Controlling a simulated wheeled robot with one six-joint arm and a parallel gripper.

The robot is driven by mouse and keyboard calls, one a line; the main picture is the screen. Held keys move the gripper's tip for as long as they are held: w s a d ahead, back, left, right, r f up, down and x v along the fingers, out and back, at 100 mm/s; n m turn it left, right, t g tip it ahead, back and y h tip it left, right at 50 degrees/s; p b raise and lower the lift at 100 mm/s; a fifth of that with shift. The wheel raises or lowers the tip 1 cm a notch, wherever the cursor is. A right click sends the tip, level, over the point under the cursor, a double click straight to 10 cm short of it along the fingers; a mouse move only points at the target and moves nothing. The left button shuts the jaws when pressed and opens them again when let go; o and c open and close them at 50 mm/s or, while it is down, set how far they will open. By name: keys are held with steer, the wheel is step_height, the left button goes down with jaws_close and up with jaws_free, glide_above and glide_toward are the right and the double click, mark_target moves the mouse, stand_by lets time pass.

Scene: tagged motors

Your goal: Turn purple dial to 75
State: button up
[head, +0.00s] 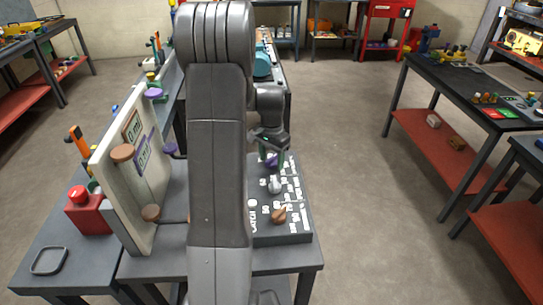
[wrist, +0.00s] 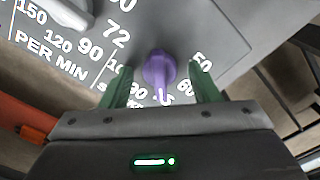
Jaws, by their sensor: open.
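The purple dial (wrist: 158,72) is a knob on a grey panel with white numbers around it, in the upper middle of the wrist view. It also shows partly in the head view (head: 271,161), just below my gripper (head: 268,143). In the wrist view my gripper (wrist: 158,88) is open, with one green finger on each side of the knob and gaps between. Numbers such as 50, 60 and 90 show near the knob. Other marks are hidden by the fingers and the gripper body, and I cannot tell which number the dial points to.
On the same sloped panel (head: 262,237) are a white dial (head: 275,186) and an orange-brown dial (head: 279,215). An upright beige board (head: 125,185) with purple and brown knobs stands to the left. A red button box (head: 88,212) is farther left. The floor at right is clear.

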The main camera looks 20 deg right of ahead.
mark_target(271, 158)
step_height(271, 158, up, 14)
steer(key=shift+b, duration=0.35)
steer(key=shift+f, duration=0.15)
stand_by(0.3)
step_height(271, 158, down, 14)
steer(key=shift+r+p, duration=0.15)
steer(key=shift+p, duration=0.2)
steer(key=shift+r, duration=0.1)
stand_by(0.4)
